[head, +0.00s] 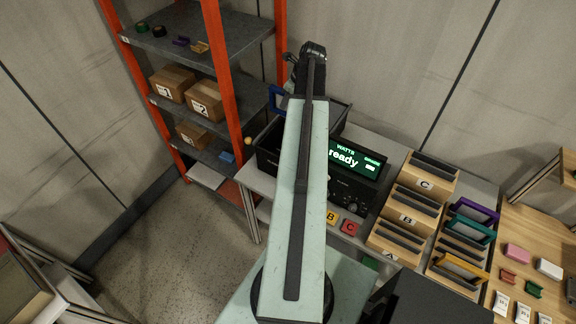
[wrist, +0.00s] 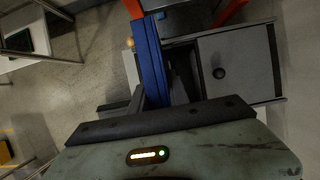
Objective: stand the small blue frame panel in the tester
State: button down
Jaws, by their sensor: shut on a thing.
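The blue frame panel (wrist: 152,62) is in my gripper (wrist: 150,103) in the wrist view, seen nearly edge-on. In the head view the panel (head: 274,97) shows as a blue corner left of my gripper (head: 288,95), above the tester's left part. The tester (head: 355,190) is a black unit with a lit green display reading "WATTS" and "ready". My arm covers its middle. In the wrist view a dark box with a round knob (wrist: 235,65) lies right of the panel, apparently part of the tester. I cannot tell whether the panel touches the tester.
Wooden racks (head: 409,218) marked A, B and C stand right of the tester. A rack with purple, teal and orange frames (head: 463,268) is beside them. An orange-post shelf (head: 228,75) stands close at the left.

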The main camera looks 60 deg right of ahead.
notch_tip(320, 180, down, 30)
jog(key=b, duration=2.8)
jog(key=shift+w+r+b, duration=0.1)
jog(key=shift+b, duration=0.25)
jog(key=shift+r, duration=0.25)
jog(key=shift+f, duration=0.15)
jog(key=c, duration=1.7)
grip_release()
jog(key=shift+f, duration=0.1)
jog(key=o, duration=0.4)
jog(key=shift+o, duration=0.2)
jog(key=shift+r+p, duration=0.35)
jog(key=shift+r, duration=0.05)
jog(key=p+v, duration=1)
jog(key=v, duration=0.1)
jog(key=shift+s+r+p, duration=0.2)
jog(key=shift+r+p, duration=0.15)
jog(key=shift+p, duration=0.05)
